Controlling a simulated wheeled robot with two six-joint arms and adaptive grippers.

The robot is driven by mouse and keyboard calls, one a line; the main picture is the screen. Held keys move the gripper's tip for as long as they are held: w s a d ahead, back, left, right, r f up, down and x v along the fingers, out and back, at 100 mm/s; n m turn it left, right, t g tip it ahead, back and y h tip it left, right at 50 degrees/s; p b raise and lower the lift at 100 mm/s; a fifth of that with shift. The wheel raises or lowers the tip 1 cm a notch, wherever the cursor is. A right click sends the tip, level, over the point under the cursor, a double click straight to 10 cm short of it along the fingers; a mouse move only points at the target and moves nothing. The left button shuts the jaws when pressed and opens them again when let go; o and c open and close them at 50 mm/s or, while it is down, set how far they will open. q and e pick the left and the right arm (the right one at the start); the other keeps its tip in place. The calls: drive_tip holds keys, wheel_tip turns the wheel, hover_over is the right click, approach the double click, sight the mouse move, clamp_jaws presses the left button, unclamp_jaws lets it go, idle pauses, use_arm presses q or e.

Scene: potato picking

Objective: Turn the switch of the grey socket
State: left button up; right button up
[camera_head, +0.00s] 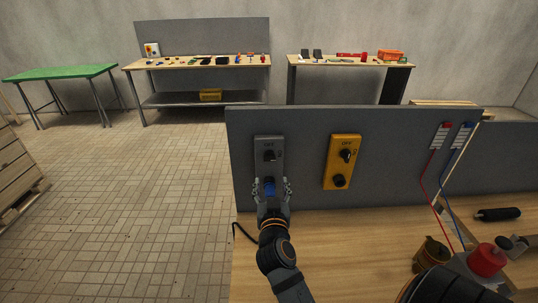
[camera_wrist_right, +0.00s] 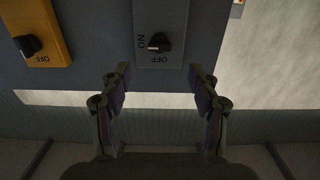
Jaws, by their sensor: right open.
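The grey socket (camera_head: 261,165) is fixed to the upright grey panel in the head view. Its black knob (camera_head: 270,156) sits below an OFF label. A blue plug (camera_head: 269,187) shows low on the socket, between my fingers in the picture. My right gripper (camera_head: 272,184) is open and empty in front of the socket. In the right wrist view, the grey socket (camera_wrist_right: 175,15) appears upside down, and its knob (camera_wrist_right: 160,43) has a light mark on the side of the ON label. The open fingers (camera_wrist_right: 160,78) are apart from the knob. My left gripper is out of view.
A yellow socket (camera_head: 330,172) with a similar knob is to the right on the grey panel (camera_head: 400,165). Red and blue wires run down at the right. A red-topped object (camera_head: 487,260) and a brown container (camera_head: 431,254) stand on the wooden table (camera_head: 340,245).

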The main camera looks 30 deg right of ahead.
sight(270, 159)
drive_tip(key=p+x, duration=0.1)
drive_tip(key=x, duration=0.2)
drive_tip(key=r+p+x, duration=0.1)
drive_tip(key=x, duration=0.2)
drive_tip(key=p+x, duration=0.1)
drive_tip(key=x, duration=0.2)
drive_tip(key=shift+w+d+r+p, duration=0.2)
drive_tip(key=shift+w+p, duration=0.1)
drive_tip(key=shift+w+d+f, duration=0.1)
drive_tip(key=shift+f, duration=0.05)
drive_tip(key=shift+c, duration=0.8)
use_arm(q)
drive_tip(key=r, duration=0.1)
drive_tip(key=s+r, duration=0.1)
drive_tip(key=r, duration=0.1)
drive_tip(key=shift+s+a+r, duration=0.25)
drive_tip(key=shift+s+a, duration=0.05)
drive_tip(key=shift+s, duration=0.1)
use_arm(e)
drive_tip(key=c, duration=1)
